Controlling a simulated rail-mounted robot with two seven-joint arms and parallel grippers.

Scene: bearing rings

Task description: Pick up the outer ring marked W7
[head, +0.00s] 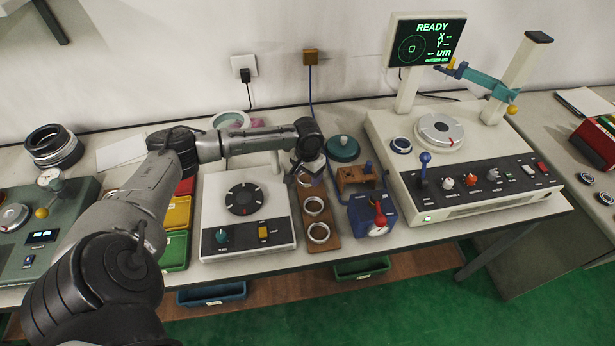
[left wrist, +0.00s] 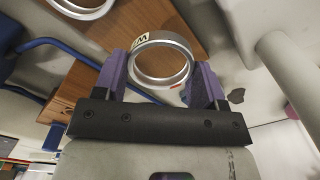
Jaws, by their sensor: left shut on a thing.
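My left gripper (left wrist: 160,85) has its two purple fingers on either side of a metal outer ring (left wrist: 160,38). It is shut on this ring. The ring has a pale label with dark lettering that starts with W, seen turned round; the digit is not clear. A small red mark shows on its lower edge. In the head view the left gripper (head: 309,172) is at the far end of the brown wooden board (head: 333,240), and largely hides the ring there. I cannot tell whether the ring touches the board. My right gripper is not in view.
Two more rings lie on the board, a middle one (head: 314,198) and a near one (head: 319,241). A white machine with a black dial (head: 212,190) stands left of the board. A blue device with a red knob (head: 365,218) stands close on the right.

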